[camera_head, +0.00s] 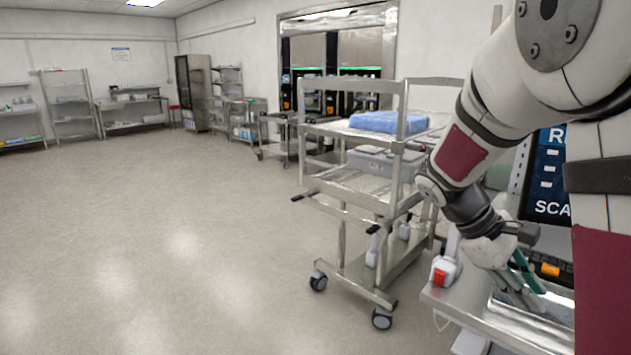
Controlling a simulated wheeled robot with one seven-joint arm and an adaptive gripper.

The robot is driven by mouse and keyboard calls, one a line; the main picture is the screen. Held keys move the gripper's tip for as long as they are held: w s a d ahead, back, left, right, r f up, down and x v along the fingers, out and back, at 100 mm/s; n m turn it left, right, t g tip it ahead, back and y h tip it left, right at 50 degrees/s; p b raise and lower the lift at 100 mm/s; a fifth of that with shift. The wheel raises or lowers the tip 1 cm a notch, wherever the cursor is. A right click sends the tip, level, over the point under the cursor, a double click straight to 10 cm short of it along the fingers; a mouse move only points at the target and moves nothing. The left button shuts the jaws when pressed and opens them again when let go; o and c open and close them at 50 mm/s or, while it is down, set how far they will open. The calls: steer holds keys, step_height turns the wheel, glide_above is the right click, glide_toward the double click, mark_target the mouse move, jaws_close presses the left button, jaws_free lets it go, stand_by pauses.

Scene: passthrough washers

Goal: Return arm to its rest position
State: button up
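My arm (465,150) comes in from the upper right and bends down over a metal counter (450,300) at the lower right. My gripper (524,278) is at the arm's lower end, low over the counter near a tray-like metal surface. Green strips show at the gripper's end; I cannot tell whether they are its fingers or something else. Whether it is open, shut or holding something is unclear, as my own arm hides part of it.
A wheeled metal cart (345,215) with a blue wrapped bundle (388,122) and grey bin (385,160) stands left of the arm. A red-and-white device (445,272) sits on the counter edge. A scan screen (545,178) is behind the arm. The left floor is clear.

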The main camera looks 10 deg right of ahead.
steer(key=s+a+r+m+t+y, duration=0.2)
steer(key=s+a, duration=0.4)
steer(key=a, duration=0.4)
steer(key=s+a+r+m+t+y, duration=0.2)
steer(key=s+a+t+y, duration=0.3)
steer(key=a, duration=0.5)
steer(key=shift+s+a+r+t+y, duration=0.15)
steer(key=shift+s+r+t+y, duration=0.15)
steer(key=shift+s+r+t, duration=0.55)
steer(key=shift+s+f, duration=0.2)
steer(key=shift+s, duration=0.1)
